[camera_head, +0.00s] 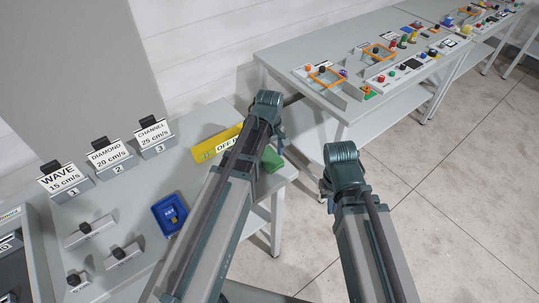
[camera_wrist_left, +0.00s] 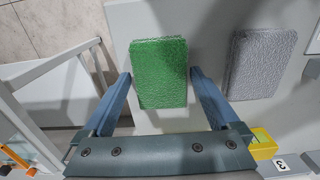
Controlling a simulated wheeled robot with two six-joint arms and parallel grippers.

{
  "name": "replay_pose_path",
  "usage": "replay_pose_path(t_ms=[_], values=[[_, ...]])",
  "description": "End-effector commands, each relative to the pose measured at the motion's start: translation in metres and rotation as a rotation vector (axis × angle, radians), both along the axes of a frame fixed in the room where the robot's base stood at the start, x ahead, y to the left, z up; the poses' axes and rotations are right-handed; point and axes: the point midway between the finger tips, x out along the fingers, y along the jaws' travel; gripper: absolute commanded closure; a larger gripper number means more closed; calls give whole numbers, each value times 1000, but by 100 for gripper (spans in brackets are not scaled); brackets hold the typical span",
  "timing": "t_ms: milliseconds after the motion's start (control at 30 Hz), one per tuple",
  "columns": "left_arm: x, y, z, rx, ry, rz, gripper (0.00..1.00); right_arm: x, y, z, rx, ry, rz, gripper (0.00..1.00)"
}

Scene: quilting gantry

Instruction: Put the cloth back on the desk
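A green textured cloth pad (camera_wrist_left: 160,72) lies flat on the light grey desk top near its edge in the left wrist view. In the head view a green corner of it (camera_head: 272,160) shows beside my left arm. My left gripper (camera_wrist_left: 160,78) is open, with one finger on each side of the pad and a narrow gap at both sides. A grey textured pad (camera_wrist_left: 259,63) lies on the desk to the right of the green one. My right gripper is hidden; only my right arm shows in the head view.
On the desk stand a yellow sign (camera_head: 212,146), a blue tray (camera_head: 170,231) and several labelled blocks, such as WAVE (camera_head: 62,178). A workbench (camera_head: 285,66) with several small parts stands at the upper right. Open floor (camera_head: 440,190) lies right of the desk.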

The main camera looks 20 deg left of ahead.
Motion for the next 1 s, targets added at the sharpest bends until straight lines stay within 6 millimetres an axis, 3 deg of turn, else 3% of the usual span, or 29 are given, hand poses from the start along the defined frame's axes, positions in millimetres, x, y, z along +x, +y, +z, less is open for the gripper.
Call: replay_pose_path(t_ms=[467,667,1000], values=[[0,0,9,0,0,0,0,0,0,9,0,0,0,100],[0,0,29,0,0,0,0,0,0,29,0,0,0,100],[1,1,82,0,0,0,0,0,0,82,0,0,1,100]])
